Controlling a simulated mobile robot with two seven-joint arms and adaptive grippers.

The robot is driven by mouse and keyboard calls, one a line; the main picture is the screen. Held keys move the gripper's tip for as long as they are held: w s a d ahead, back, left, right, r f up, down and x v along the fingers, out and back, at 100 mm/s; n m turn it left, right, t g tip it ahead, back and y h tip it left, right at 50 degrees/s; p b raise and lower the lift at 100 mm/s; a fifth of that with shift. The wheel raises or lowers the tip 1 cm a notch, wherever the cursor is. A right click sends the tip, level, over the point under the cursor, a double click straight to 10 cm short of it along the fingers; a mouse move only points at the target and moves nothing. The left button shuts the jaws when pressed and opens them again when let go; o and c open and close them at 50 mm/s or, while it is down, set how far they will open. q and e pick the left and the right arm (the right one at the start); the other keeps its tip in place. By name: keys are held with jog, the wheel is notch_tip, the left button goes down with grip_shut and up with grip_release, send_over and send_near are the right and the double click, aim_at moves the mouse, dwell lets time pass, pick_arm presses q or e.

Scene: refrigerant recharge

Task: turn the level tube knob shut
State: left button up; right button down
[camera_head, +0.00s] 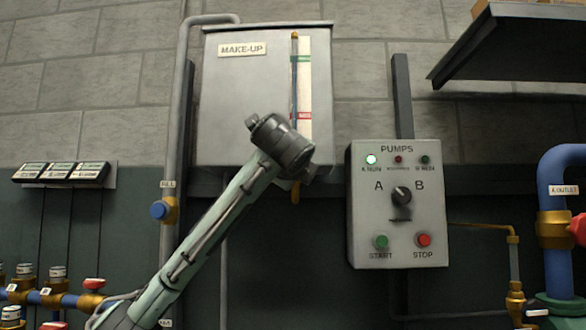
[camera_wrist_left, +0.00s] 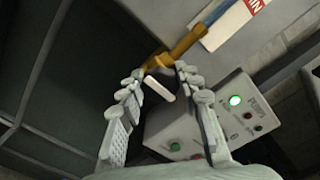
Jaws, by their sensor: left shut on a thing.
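The MAKE-UP tank (camera_head: 225,110) hangs on the wall with the level tube (camera_head: 295,75) upright on its front. The tube's brass lower end (camera_head: 295,194) shows below the tank; in the left wrist view it is a brass fitting (camera_wrist_left: 184,46). A pale, bar-shaped level tube knob (camera_wrist_left: 158,88) sits at that fitting. My left gripper (camera_wrist_left: 161,74) is shut on the knob, one finger on each side. In the head view my left wrist hides the fingers and the knob. My right gripper is in neither view.
The PUMPS box (camera_head: 360,230) is to the right of my left arm, with its A/B selector (camera_head: 401,195) and buttons. A pipe with a blue-knobbed FILL valve (camera_head: 158,210) runs at left. A dark shelf (camera_head: 500,45) juts out at upper right.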

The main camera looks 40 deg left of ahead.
pick_arm(q)
jog(key=shift+f, duration=0.15)
jog(key=o, duration=1.2)
jog(key=v, duration=1.2)
jog(key=shift+s, duration=0.1)
